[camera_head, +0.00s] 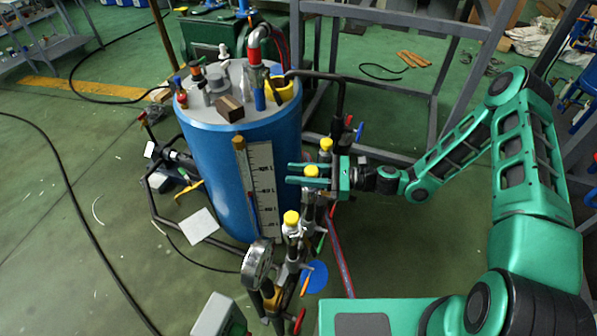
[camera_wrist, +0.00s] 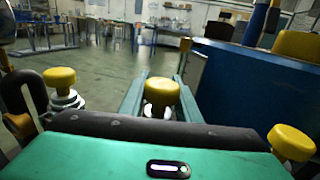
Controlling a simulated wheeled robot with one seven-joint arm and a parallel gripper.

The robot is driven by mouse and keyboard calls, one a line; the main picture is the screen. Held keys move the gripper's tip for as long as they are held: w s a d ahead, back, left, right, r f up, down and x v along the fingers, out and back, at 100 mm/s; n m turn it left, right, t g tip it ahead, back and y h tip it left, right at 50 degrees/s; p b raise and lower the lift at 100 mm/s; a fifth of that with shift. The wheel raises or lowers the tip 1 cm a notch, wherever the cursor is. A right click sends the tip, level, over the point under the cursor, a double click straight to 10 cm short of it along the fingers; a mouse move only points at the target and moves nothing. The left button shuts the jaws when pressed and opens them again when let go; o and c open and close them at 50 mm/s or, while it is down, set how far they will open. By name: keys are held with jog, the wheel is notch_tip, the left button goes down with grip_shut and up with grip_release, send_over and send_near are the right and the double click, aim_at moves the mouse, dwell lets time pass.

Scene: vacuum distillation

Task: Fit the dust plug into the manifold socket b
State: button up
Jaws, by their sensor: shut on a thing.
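Three yellow-topped pieces stand in a row along the manifold (camera_head: 292,250). The middle one, a yellow dust plug (camera_head: 311,171), is between the two green fingers of my gripper (camera_head: 290,173), which is shut on it. In the wrist view the yellow plug (camera_wrist: 158,91) is upright between the fingers, with pale parts below it. Another yellow cap (camera_head: 326,144) is just behind, and one (camera_head: 291,217) sits nearer the front on a port. The socket under the held plug is mostly hidden, so I cannot tell whether the plug is seated.
A large blue drum (camera_head: 215,170) stands just left of my fingers, with a wooden block (camera_head: 230,108) and fittings on its lid. A pressure gauge (camera_head: 258,263) and coloured valve handles crowd the front. A grey metal frame (camera_head: 400,90) is behind. Open green floor lies at left.

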jog(key=shift+f, duration=0.95)
jog(key=o, duration=1.2)
jog(key=shift+o, duration=0.2)
jog(key=d, duration=1)
jog(key=shift+s+d, duration=0.4)
